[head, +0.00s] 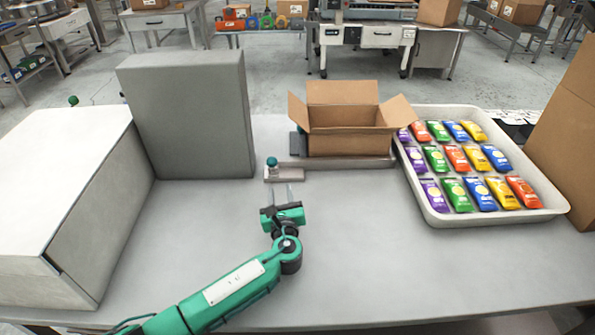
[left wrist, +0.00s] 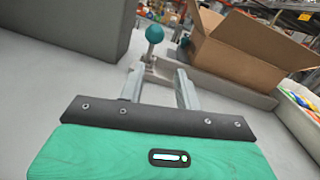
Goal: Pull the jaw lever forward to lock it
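The jaw lever with a teal ball knob (head: 272,162) stands at the left end of a low grey clamp base (head: 340,164) on the table. The knob also shows in the left wrist view (left wrist: 155,33), just beyond the fingertips. My left gripper (head: 281,192) points away from me, a little in front of the lever. In the left wrist view its two fingers (left wrist: 160,75) are apart with nothing between them. An open cardboard box (head: 345,140) sits at the clamp, behind its front rail. My right gripper is not seen.
A white tray (head: 471,218) with several coloured packets stands at the right. A tall grey block (head: 190,115) and a large white box (head: 60,190) stand at the left. A cardboard panel (head: 565,140) is at the far right.

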